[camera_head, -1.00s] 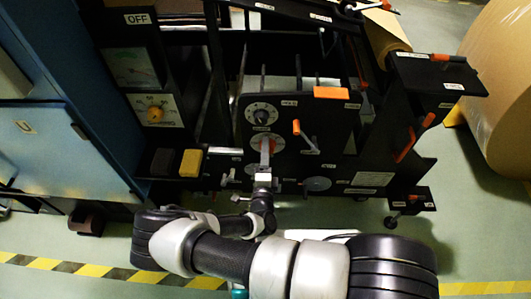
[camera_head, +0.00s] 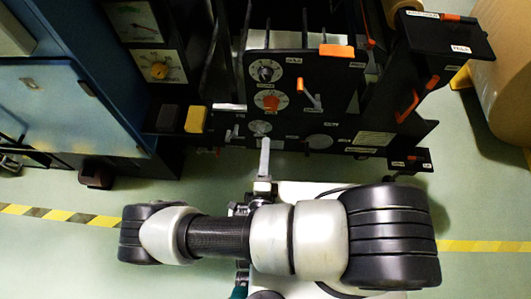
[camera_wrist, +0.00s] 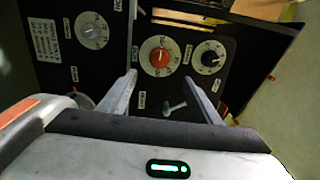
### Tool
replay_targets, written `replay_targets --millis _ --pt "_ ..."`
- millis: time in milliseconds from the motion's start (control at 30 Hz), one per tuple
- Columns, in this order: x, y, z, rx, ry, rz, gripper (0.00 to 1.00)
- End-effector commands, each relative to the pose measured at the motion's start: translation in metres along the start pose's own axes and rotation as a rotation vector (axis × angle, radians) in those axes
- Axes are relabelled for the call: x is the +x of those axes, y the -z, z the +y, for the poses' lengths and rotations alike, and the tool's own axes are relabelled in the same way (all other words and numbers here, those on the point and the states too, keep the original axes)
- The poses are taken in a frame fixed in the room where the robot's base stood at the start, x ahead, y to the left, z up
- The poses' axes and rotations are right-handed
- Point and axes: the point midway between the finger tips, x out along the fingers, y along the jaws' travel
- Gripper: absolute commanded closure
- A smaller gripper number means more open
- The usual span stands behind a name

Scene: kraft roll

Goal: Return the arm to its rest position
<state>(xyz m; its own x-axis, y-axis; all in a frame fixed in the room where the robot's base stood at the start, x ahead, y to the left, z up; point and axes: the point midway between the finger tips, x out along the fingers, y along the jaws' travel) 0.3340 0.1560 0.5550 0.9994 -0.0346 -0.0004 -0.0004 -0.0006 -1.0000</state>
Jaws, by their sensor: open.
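My gripper (camera_head: 265,150) is in front of the black machine panel, apart from it in the head view. In the wrist view its two fingers (camera_wrist: 160,98) stand wide apart with nothing between them. The panel carries an orange-red dial (camera_head: 270,101), which also shows between and beyond the fingers in the wrist view (camera_wrist: 160,56). A black knob dial (camera_head: 264,71) sits above it and a grey dial (camera_head: 260,127) below. My arm is folded across the lower part of the head view, over my base.
A blue cabinet (camera_head: 70,110) stands at the left, with a yellow block (camera_head: 196,119) and a dark block beside it. Orange-handled levers (camera_head: 407,106) stick out from the machine at the right. A large brown paper roll (camera_head: 502,90) stands at the far right. Green floor is open around my base.

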Motion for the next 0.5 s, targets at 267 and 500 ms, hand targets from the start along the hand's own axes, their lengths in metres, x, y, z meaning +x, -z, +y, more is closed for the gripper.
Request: replay_targets --millis 267,500 --pt "-0.0066 0.0 -0.0002 0.0 0.001 0.0 0.42" --pt "-0.0064 -0.0001 -0.0001 0.0 0.0 0.0 0.42"
